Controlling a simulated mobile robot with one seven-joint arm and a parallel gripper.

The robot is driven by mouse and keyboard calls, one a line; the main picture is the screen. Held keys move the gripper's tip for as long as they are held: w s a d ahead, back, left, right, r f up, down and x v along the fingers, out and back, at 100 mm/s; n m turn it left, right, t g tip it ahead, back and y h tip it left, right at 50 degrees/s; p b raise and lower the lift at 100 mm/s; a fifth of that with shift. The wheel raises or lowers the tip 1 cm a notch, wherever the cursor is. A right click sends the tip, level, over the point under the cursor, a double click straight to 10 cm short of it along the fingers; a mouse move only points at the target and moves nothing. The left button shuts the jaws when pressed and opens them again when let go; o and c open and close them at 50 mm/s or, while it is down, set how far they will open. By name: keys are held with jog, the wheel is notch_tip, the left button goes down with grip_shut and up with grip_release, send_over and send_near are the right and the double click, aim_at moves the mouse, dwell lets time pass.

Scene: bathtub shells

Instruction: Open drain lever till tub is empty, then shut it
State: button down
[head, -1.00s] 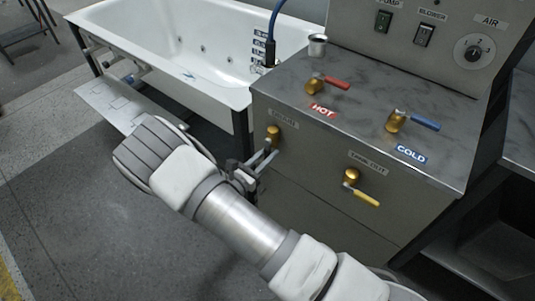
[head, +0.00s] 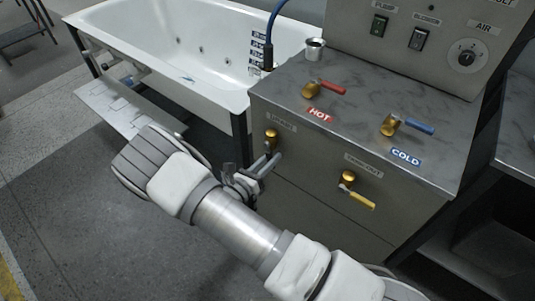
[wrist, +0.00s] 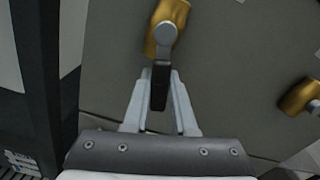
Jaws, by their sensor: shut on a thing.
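The drain lever's brass valve (head: 271,138) is on the left of the cabinet's front face, below a small label. In the wrist view its grey arm and black handle (wrist: 160,86) hang down from the brass body (wrist: 168,22). My gripper (head: 266,166) is at this lever, with its two fingers (wrist: 161,92) shut on the black handle from either side. In the head view the fingers mostly hide the handle. The white bathtub (head: 120,14) stands behind at the left. Its inside shows a blue mark on the floor; I cannot tell the water level.
A yellow-handled valve (head: 357,198) is to the right on the same front face. Red hot (head: 325,88) and blue cold (head: 405,125) levers and a metal cup (head: 314,49) are on the cabinet top. Switches and an air dial (head: 467,57) are on the upright panel.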

jog(key=n+p, duration=0.1)
jog(key=n, duration=0.1)
jog(key=s+d+r+n+p, duration=0.1)
jog(key=n, duration=0.1)
jog(key=shift+d, duration=0.15)
jog(key=n+p, duration=0.1)
jog(key=d+r+n+p, duration=0.1)
jog(key=n, duration=0.1)
jog(key=shift+s+r+p, duration=0.1)
jog(key=shift+s+p, duration=0.2)
jog(key=shift+s, duration=0.1)
jog(key=n, duration=0.1)
jog(key=r+n+p, duration=0.1)
jog(key=n+p, duration=0.1)
jog(key=n, duration=0.1)
jog(key=shift+s+d+r, duration=0.25)
jog(key=shift+d+r+n+p, duration=0.1)
jog(key=shift+r+n+p, duration=0.3)
jog(key=shift+n, duration=0.5)
jog(key=shift+r+n+p, duration=0.25)
jog(key=shift+n+p, duration=0.15)
jog(key=shift+n, duration=0.5)
jog(key=c, duration=0.7)
grip_release()
jog(key=shift+r, duration=0.1)
jog(key=v, duration=1.7)
jog(key=shift+s, duration=0.25)
